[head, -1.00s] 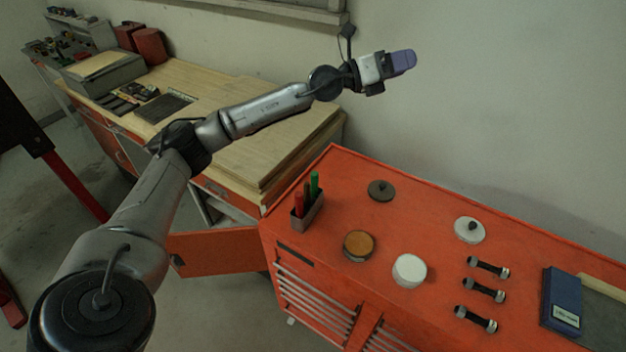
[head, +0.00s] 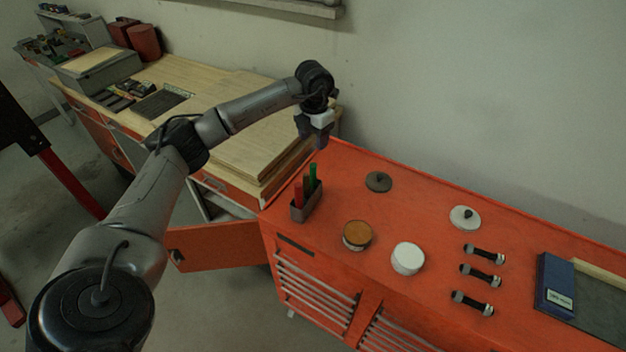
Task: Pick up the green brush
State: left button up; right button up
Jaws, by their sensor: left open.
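The green brush (head: 313,176) stands upright in a small grey holder (head: 306,208) at the left end of the orange cabinet top. A red brush (head: 298,194) and a dark brownish one stand in the same holder. Only the upper parts of the brushes show; their lower ends are hidden in the holder. My left gripper (head: 320,143) points downward above and slightly behind the holder, apart from the green brush. It is open, and I see nothing between its fingers. My right gripper does not show.
On the orange cabinet (head: 330,250) are an amber-topped round tin (head: 357,235), a white round tin (head: 407,258), a dark disc (head: 378,182), a white lidded disc (head: 464,217), several small black-and-silver cylinders and a blue book (head: 555,282). A wooden workbench (head: 240,150) stands behind left.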

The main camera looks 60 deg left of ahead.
aim_at(313, 164)
pick_arm(q)
notch_tip(313, 164, down, 8)
jog(key=shift+f, duration=0.15)
jog(key=shift+f+p, duration=0.4)
jog(key=shift+f, duration=0.2)
jog(key=shift+s+f+p, duration=0.1)
jog(key=shift+f+p, duration=0.25)
jog(key=shift+f, duration=1.75)
jog(key=c, duration=1)
jog(key=shift+r, duration=0.1)
